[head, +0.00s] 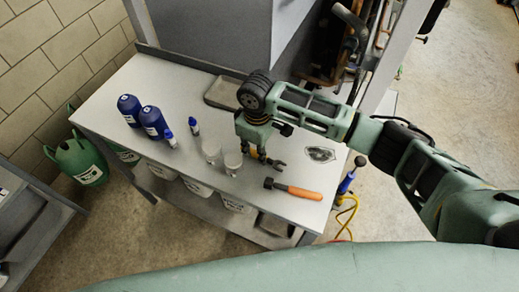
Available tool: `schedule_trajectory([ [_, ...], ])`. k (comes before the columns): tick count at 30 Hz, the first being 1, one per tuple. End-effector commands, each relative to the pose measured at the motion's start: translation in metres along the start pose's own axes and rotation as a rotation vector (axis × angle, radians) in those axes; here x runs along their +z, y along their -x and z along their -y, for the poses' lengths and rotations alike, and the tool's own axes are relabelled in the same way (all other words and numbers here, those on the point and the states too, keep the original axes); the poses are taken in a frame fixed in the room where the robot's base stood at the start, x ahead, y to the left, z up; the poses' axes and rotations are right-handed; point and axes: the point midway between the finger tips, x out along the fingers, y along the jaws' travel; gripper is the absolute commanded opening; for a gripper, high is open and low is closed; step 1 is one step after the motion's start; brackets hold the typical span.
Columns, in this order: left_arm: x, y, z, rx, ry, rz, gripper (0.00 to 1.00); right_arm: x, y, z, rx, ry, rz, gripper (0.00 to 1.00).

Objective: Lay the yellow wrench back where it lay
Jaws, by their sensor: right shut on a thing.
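My right gripper (257,148) comes in from the right and points down over the grey table (118,88). It is shut on the yellow wrench (263,157). The wrench's dark open jaw end sticks out to the lower right of the fingers. Part of the wrench is hidden by the gripper. I cannot tell whether the wrench touches the tabletop or hangs just above it. My left gripper is not in view.
A hammer (296,190) with an orange handle lies near the front edge. White cups (232,163) stand left of the gripper. Blue bottles (152,120), small blue-capped tubes (194,126), a grey tray (221,92) and a dark-patterned item (320,154) are also on the table.

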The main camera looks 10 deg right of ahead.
Motion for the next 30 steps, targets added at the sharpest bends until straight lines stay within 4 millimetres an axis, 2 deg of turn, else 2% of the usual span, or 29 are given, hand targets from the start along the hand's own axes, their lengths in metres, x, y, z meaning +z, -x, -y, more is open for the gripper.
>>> schedule_trajectory([
  [6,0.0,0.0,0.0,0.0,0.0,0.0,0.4,-0.001,0.001,0.0,0.001,0.0,-0.001,0.0],
  [7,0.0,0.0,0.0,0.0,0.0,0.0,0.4,-0.001,0.001,0.0,0.001,0.0,-0.001,0.18],
  [14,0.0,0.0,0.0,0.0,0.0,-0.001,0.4,0.0,0.0,0.0,0.001,0.0,-0.001,0.38],
  [24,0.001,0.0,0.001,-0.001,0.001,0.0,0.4,0.0,0.002,0.0,0.0,0.0,0.0,0.39],
  [26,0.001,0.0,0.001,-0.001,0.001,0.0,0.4,-0.001,0.006,-0.001,0.001,0.0,-0.002,0.39],
  [30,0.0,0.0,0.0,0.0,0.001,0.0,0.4,-0.001,0.028,-0.001,0.002,0.001,-0.003,0.39],
])
